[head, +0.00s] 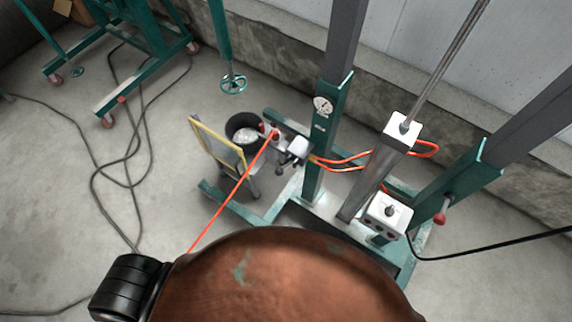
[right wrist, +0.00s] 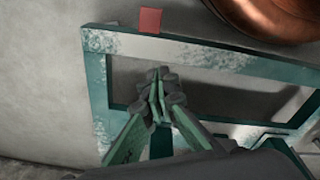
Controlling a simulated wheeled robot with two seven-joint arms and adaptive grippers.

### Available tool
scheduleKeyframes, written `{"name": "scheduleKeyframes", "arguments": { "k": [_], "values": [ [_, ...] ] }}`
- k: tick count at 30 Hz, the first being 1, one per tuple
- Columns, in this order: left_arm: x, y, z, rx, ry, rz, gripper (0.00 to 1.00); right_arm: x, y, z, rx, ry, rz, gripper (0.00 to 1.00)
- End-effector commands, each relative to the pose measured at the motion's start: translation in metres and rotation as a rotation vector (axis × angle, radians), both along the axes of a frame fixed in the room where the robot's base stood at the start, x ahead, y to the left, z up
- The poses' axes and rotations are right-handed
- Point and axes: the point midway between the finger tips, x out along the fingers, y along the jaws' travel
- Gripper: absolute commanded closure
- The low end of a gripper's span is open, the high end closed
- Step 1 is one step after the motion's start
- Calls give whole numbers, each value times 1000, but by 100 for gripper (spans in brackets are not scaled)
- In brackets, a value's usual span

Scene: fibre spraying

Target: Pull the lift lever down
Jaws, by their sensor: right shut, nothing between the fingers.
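A short lever with a red knob (head: 440,218) sticks out low on the right green post (head: 462,188) in the head view. I cannot tell for sure that it is the lift lever. It does not show in the right wrist view. My right gripper (right wrist: 160,92) is shut and empty in the right wrist view, its green fingers together with dark tips. It is over or in front of a worn green frame (right wrist: 98,85); contact cannot be told. Neither gripper shows in the head view.
A large copper-brown rounded body (head: 290,280) fills the head view's bottom. White-topped boxes (head: 389,214), a black bucket (head: 240,122), a yellow-edged panel (head: 215,145) and red hoses stand around the posts. Cables cross the floor at left.

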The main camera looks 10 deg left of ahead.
Motion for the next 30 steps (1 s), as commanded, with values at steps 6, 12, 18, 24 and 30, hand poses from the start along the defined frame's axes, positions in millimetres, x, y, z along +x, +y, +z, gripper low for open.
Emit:
{"name": "scheduleKeyframes", "arguments": {
  "k": [6,12,18,24,30],
  "values": [
    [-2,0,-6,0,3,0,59,55,-6,113,-11,-55,-24,100],
    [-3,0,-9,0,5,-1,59,74,-7,194,-10,-94,-29,100],
    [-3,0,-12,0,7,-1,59,109,17,264,52,-191,30,100],
    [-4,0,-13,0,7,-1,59,177,94,315,236,-360,210,100],
    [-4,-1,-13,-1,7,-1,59,235,196,362,487,-524,424,100]
  ]
}}
